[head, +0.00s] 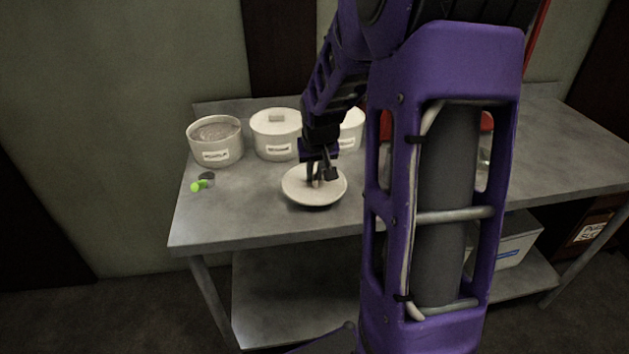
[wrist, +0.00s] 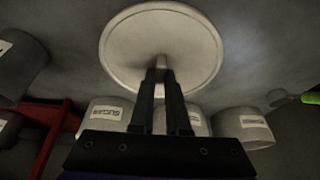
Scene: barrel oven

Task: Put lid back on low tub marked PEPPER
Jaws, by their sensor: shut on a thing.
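A round, off-white lid (head: 299,194) is at or just above the front left of the metal table; I cannot tell if it touches. My gripper (head: 317,182) is shut on the lid's central knob from above. The wrist view shows the lid (wrist: 120,50) nearly whole, with the fingers (wrist: 164,72) at its knob. Behind it stand white tubs with labels too small to read surely: an open one with grey contents (head: 214,150) at left, a lidded one (head: 275,142) in the middle, and one (head: 352,132) partly hidden by my arm. I cannot tell which is PEPPER.
A bright green and dark object (head: 202,184) lies near the table's left edge. Red items (head: 487,121) show behind my arm, and a red frame (wrist: 52,135) shows in the wrist view. A pale bin (head: 518,243) sits on the lower shelf. The table's front left (head: 225,225) is clear.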

